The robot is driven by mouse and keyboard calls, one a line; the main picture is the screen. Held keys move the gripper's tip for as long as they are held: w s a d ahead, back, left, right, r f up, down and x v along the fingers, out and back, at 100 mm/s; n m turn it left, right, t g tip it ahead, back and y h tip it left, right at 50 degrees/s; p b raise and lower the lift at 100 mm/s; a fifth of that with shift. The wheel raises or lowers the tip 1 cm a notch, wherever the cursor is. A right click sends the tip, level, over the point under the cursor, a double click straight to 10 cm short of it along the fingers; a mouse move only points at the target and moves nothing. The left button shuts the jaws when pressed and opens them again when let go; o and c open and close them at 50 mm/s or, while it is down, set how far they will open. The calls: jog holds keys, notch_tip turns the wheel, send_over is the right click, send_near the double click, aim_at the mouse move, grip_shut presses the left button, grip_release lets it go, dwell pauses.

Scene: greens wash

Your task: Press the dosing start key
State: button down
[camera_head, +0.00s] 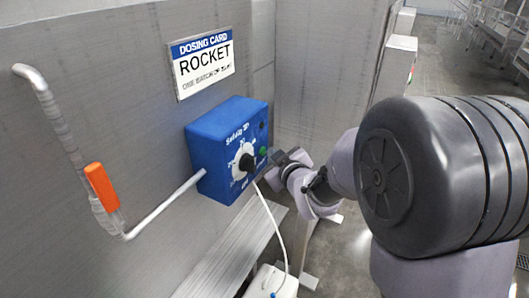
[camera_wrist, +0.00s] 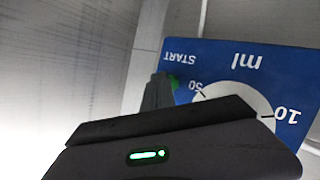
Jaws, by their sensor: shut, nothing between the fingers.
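The blue dosing box (camera_head: 222,135) is mounted on the grey wall, with a white dial and a black knob (camera_head: 247,162) on its face. The green start key (camera_head: 263,151) is at the right of the dial. In the wrist view the key (camera_wrist: 174,82) shows beside the word START, partly hidden behind my fingertips. My gripper (camera_head: 278,157) is shut and empty, just right of the key and pointing at the box face. In the wrist view its fingertips (camera_wrist: 160,84) overlap the key's edge. I cannot tell whether they touch it.
A dosing card (camera_head: 203,63) reading ROCKET hangs above the box. A bent grey pipe with an orange lever (camera_head: 102,187) is at the left. A white hose (camera_head: 272,215) runs from below the box to a white container (camera_head: 270,283).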

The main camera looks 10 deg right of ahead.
jog(key=shift+w+a, duration=0.2)
jog(key=shift+a, duration=0.05)
dwell(0.4)
jog(key=shift+s+d+b, duration=0.45)
jog(key=shift+s+d, duration=0.05)
jog(key=shift+d, duration=0.2)
jog(key=shift+s+d, duration=0.75)
jog(key=shift+d, duration=0.25)
jog(key=shift+s+d, duration=0.75)
jog(key=shift+d, duration=0.25)
jog(key=s+d+r+m+g+h, duration=0.1)
jog(key=s+r+m+g+h, duration=0.15)
jog(key=s+m, duration=0.45)
jog(key=s+r+m+g+h, duration=0.1)
jog(key=s+m+g, duration=0.15)
jog(key=s, duration=0.95)
jog(key=s+a+f+m+g+y, duration=0.2)
jog(key=s+a, duration=0.4)
jog(key=s, duration=0.6)
jog(key=shift+s+f+g+y, duration=0.15)
jog(key=shift+s+g+y, duration=0.15)
jog(key=shift+g, duration=0.5)
